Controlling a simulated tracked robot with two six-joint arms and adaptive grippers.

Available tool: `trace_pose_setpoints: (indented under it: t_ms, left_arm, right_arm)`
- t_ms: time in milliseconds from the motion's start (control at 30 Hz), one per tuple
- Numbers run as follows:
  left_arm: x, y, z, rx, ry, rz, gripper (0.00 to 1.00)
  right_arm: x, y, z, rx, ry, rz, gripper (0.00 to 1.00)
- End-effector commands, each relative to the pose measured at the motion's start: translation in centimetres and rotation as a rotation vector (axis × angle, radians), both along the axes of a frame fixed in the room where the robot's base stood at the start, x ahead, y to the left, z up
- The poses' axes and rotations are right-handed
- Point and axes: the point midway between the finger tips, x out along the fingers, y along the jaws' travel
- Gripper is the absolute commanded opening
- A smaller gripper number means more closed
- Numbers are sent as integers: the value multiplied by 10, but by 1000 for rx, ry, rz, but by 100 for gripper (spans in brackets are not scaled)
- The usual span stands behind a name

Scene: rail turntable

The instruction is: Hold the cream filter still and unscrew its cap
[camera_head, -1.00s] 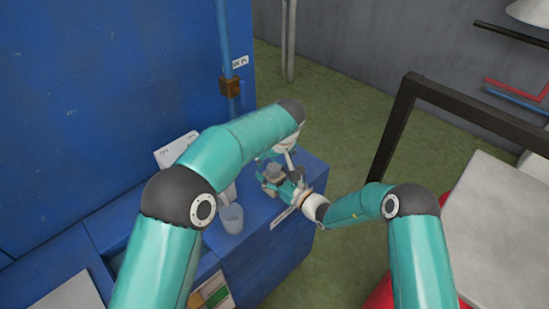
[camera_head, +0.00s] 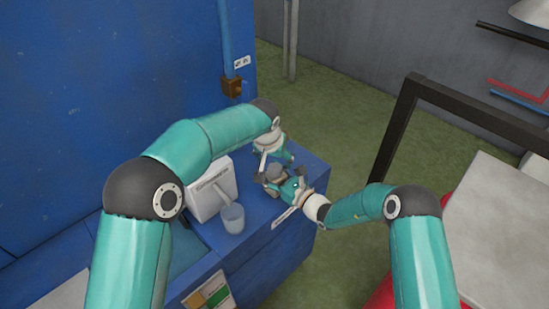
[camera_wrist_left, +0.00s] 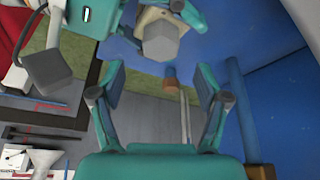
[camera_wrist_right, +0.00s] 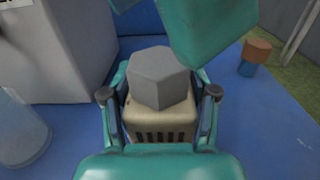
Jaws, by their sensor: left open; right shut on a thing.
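The cream filter (camera_wrist_right: 160,122) stands upright on the blue counter, with a grey hexagonal cap (camera_wrist_right: 159,77) on its top. In the head view the cap (camera_head: 274,171) shows beside my right gripper (camera_head: 276,184), which is shut around the filter body. In the right wrist view my right gripper's fingers (camera_wrist_right: 160,112) press on both sides of the body. My left gripper (camera_wrist_left: 160,88) is open and empty. In the left wrist view the cap (camera_wrist_left: 160,42) lies beyond its fingertips, apart from them. In the right wrist view part of a teal arm hangs over the cap's upper right.
A white box-shaped unit (camera_head: 212,188) and a translucent cup (camera_head: 232,218) stand on the blue counter (camera_head: 262,215) left of the filter. A small brown-topped blue piece (camera_wrist_right: 252,58) stands behind it. A black frame (camera_head: 398,125) rises at the right.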

Motion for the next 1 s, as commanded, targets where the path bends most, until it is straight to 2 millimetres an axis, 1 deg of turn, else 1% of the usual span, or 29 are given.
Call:
trace_pose_setpoints:
  t_ms: [233, 800, 1000]
  left_arm:
    - [0, 0, -6, 1, 0, 1, 75]
    - [0, 1, -39, 1, 1, 1, 75]
    - [0, 1, -40, 1, 0, 1, 75]
  right_arm:
    - [0, 0, -1, -1, 2, 0, 0]
    - [0, 0, -1, -1, 2, 0, 0]
    - [0, 0, -1, -1, 2, 0, 0]
